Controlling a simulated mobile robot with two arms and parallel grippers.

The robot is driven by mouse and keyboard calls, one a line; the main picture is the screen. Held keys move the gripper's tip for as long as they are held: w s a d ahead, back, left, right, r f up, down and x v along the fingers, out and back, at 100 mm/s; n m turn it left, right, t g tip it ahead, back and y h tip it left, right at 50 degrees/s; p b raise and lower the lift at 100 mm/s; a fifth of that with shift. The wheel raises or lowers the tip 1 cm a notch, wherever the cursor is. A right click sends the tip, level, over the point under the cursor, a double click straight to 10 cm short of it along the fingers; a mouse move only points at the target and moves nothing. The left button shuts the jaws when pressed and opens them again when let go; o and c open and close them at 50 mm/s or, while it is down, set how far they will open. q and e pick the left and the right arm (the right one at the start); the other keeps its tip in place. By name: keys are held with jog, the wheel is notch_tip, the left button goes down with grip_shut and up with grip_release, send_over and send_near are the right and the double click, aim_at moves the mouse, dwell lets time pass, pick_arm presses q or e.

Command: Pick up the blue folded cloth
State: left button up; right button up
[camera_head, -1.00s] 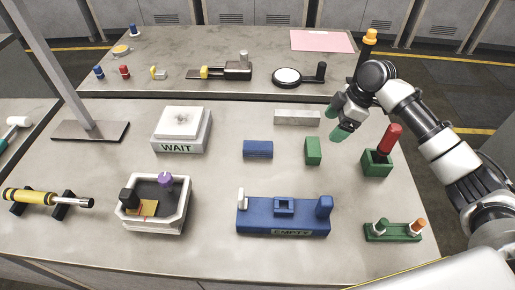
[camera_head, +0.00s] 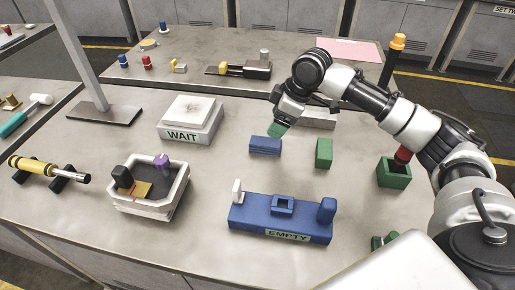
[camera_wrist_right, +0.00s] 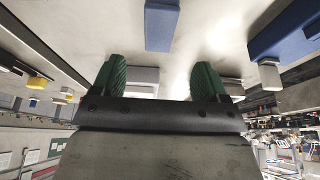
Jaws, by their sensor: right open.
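My right gripper (camera_head: 279,128) is just behind and above the cloth, open and empty, with green fingertips. In the right wrist view, the two green fingers (camera_wrist_right: 160,82) stand wide apart with nothing between them. A blue shape (camera_wrist_right: 160,25), which looks like the cloth, shows beyond the gap. My left gripper is out of view.
A white WAIT box (camera_head: 190,120) stands left of the cloth. A green holder (camera_head: 394,174) is at the right, partly behind my arm. Bare table surrounds the cloth.

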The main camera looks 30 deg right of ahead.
aim_at(267, 141)
jog(key=x, duration=0.3)
jog(key=shift+w+a+f, duration=0.1)
jog(key=shift+w+f, duration=0.05)
jog(key=shift+f, duration=0.2)
jog(key=x, duration=0.5)
jog(key=shift+f, duration=0.4)
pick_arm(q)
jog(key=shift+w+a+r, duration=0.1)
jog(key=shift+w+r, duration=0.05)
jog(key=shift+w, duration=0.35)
pick_arm(e)
jog(key=shift+r, duration=0.1)
jog(key=c, duration=1)
